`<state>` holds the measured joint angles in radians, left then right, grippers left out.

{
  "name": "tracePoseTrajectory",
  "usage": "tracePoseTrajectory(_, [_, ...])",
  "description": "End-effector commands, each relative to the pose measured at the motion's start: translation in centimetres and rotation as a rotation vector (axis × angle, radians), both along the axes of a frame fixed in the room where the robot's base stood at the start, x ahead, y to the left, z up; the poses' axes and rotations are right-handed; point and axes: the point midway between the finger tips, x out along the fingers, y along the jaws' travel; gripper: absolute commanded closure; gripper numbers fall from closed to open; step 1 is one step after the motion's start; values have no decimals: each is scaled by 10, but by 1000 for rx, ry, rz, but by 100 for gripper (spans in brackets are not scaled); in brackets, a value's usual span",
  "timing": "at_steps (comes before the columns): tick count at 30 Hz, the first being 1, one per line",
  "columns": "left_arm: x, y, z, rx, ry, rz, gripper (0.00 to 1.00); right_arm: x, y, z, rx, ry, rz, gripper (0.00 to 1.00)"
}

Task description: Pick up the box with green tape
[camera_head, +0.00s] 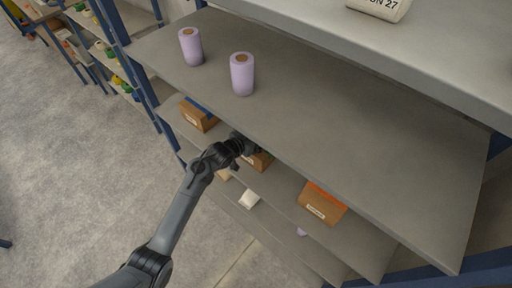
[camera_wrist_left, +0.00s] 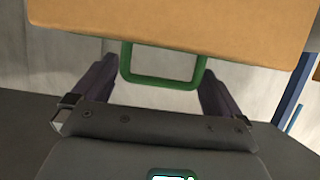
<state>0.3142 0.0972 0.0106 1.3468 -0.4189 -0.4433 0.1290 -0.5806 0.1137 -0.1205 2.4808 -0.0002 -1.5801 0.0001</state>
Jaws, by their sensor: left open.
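The cardboard box with green tape (camera_wrist_left: 180,20) fills the top of the left wrist view. A green band (camera_wrist_left: 162,84) hangs below its edge as a squared loop. In the head view this box (camera_head: 262,160) stands on the middle shelf, partly hidden behind my left gripper (camera_head: 246,149); its green tape cannot be made out there. In the wrist view my left gripper (camera_wrist_left: 158,72) is open, with one finger on each side of the green loop. Whether the fingers touch the box cannot be told. My right gripper is not in view.
A box with blue tape (camera_head: 198,115) stands left on the same shelf, and a box with orange tape (camera_head: 322,205) stands right. The upper shelf (camera_head: 330,150) overhangs them and holds two purple rolls (camera_head: 191,46). A white item (camera_head: 249,199) lies lower down.

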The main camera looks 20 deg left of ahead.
Motion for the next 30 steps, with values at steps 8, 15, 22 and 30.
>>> tracePoseTrajectory(8, [13,-5,-7,0,0,0,0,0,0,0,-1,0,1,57])
tracePoseTrajectory(15, [13,-5,-7,1,1,0,5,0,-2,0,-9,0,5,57])
tracePoseTrajectory(22, [13,-5,-7,1,1,0,40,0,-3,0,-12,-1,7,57])
tracePoseTrajectory(30, [13,-5,-7,1,1,0,81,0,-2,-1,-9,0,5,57])
